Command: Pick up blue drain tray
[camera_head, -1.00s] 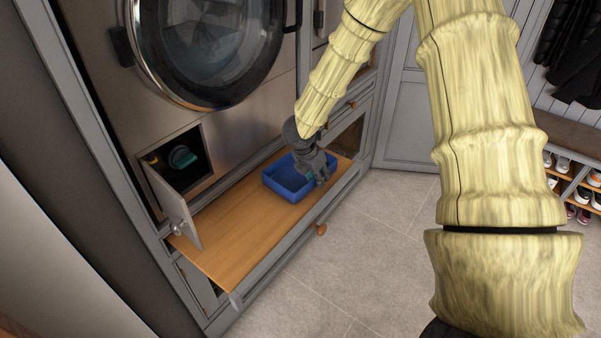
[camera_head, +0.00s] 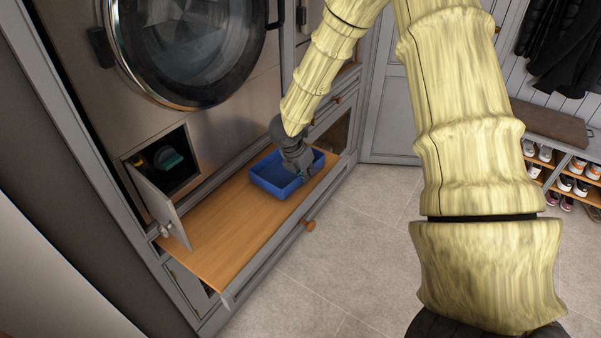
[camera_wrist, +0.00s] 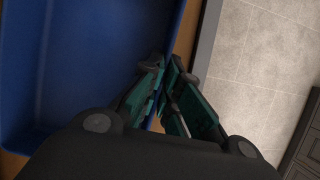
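The blue drain tray (camera_head: 262,182) sits on the wooden pull-out board below the round-doored machine. My gripper (camera_head: 302,174) reaches down at the tray's right front side. In the wrist view my gripper (camera_wrist: 164,72) has one teal-padded finger inside the tray and the other outside. The fingertips are close together with the tray's wall between them. The part of the wall between the pads is mostly hidden.
The wooden board (camera_head: 215,235) is clear left of the tray. A small open hatch door (camera_head: 160,207) stands over its left end, beside an opening with a teal-capped part (camera_head: 168,158). The tiled floor (camera_head: 350,240) is free.

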